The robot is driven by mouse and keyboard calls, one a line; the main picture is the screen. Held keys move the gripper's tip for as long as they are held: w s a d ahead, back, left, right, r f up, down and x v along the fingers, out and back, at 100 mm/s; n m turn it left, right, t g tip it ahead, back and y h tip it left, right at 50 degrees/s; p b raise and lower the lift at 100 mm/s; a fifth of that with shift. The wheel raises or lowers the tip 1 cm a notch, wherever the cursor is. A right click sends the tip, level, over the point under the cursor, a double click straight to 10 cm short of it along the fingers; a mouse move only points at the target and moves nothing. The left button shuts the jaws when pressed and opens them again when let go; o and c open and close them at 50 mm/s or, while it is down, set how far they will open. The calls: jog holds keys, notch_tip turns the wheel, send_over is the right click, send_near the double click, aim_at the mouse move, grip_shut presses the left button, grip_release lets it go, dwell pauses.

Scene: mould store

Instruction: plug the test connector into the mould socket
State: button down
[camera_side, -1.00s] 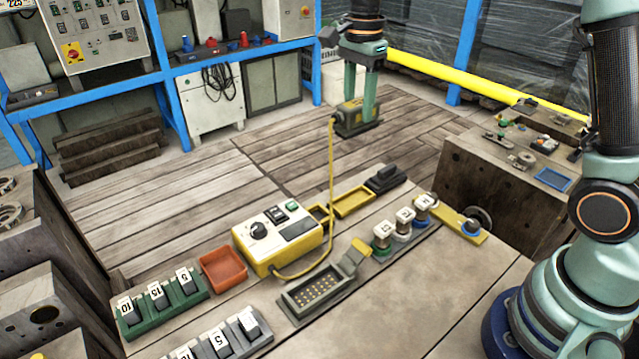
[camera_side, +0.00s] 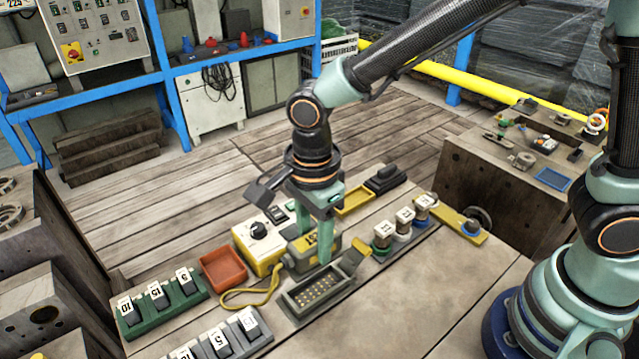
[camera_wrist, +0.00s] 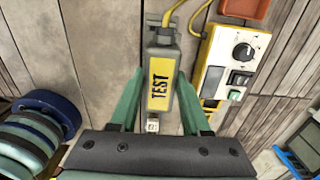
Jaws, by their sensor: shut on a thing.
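My gripper (camera_side: 312,248) is shut on the test connector (camera_side: 298,262), a grey block with a yellow label. In the wrist view the label reads TEST, and the connector (camera_wrist: 160,85) sits between both fingers of my gripper (camera_wrist: 160,74). A yellow cable (camera_side: 245,292) runs from the connector to the tester box. The mould socket (camera_side: 318,291) is a grey open frame with several gold contacts, its lever (camera_side: 355,255) standing up at the far right end. In the side view the connector is just above and behind the socket; the exact gap is unclear.
The yellow-and-white tester box (camera_side: 250,243) stands close behind the gripper; it also shows in the wrist view (camera_wrist: 230,65). An orange tray (camera_side: 222,268) lies left of it. Numbered plugs (camera_side: 405,217) stand to the right.

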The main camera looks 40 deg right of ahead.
jog(key=shift+s+a+f, duration=0.1)
jog(key=shift+f, duration=2.65)
jog(key=shift+f, duration=0.9)
grip_release()
dwell(0.4)
jog(key=shift+r, duration=3.75)
jog(key=shift+r, duration=0.1)
